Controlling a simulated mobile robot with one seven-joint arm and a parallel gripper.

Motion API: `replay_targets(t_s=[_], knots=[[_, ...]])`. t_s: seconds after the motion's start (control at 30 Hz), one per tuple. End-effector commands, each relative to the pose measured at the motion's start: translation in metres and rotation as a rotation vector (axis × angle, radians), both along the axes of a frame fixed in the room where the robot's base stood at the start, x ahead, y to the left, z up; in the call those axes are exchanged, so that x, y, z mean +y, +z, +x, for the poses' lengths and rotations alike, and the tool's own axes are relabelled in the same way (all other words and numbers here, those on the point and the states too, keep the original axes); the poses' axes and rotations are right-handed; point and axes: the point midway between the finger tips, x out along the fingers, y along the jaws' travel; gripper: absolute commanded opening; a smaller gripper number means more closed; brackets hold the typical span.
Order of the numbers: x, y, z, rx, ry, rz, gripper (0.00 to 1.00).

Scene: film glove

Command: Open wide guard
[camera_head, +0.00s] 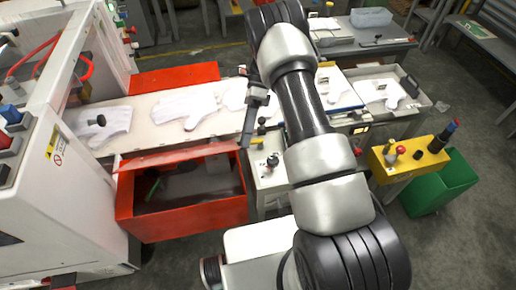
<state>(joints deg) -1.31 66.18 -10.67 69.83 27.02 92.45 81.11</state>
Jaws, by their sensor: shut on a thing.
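A wide red-orange guard panel (180,157) runs along the front edge of the white conveyor, above an open red housing (182,224). The dark inside of the housing shows below it, with a small green item. My gripper (245,138) comes down from the dark wrist at the panel's right end. It is shut at that end, though the exact contact is small and partly hidden by the fingers. Another red panel (175,78) lies along the conveyor's far side.
White gloves (188,106) lie on the conveyor. A white machine (50,185) with buttons stands at left. A control stand (268,172) is right of the housing. A yellow control box (410,155) and green bin (440,184) stand at right. Floor at lower right is clear.

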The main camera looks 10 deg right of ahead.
Motion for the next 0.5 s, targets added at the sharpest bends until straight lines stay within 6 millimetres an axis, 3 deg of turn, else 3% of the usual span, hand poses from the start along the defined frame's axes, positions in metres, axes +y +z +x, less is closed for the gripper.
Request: replay_targets(t_s=[0.5], knots=[[0.007,0.019,0.033,0.176,-0.003,-0.002,0.00]])
